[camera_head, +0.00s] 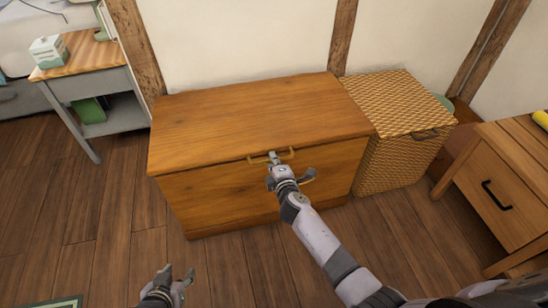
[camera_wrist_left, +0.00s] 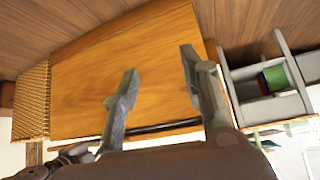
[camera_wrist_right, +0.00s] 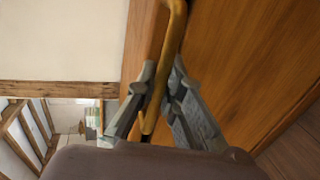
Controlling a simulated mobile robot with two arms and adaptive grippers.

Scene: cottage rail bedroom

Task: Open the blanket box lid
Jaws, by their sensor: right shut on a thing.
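The blanket box (camera_head: 215,205) is a large orange-brown wooden chest against the wall. Its lid (camera_head: 240,108) looks flat and closed, with no clear gap along the front. A brass handle (camera_head: 291,153) sits at the lid's front edge. My right gripper (camera_head: 272,157) is at this handle. In the right wrist view, the fingers of my right gripper (camera_wrist_right: 158,85) are closed around the brass handle (camera_wrist_right: 175,30). My left gripper (camera_head: 178,278) is open and empty, low over the floor in front of the box. The box also fills the middle of the left wrist view (camera_wrist_left: 85,80), beyond the open fingers.
A woven wicker basket (camera_head: 395,150) stands close beside the box on the right. A wooden drawer cabinet (camera_head: 510,205) is at the far right. A grey nightstand (camera_head: 95,85) is on the left. The wooden floor (camera_head: 90,220) at the front left is mostly clear.

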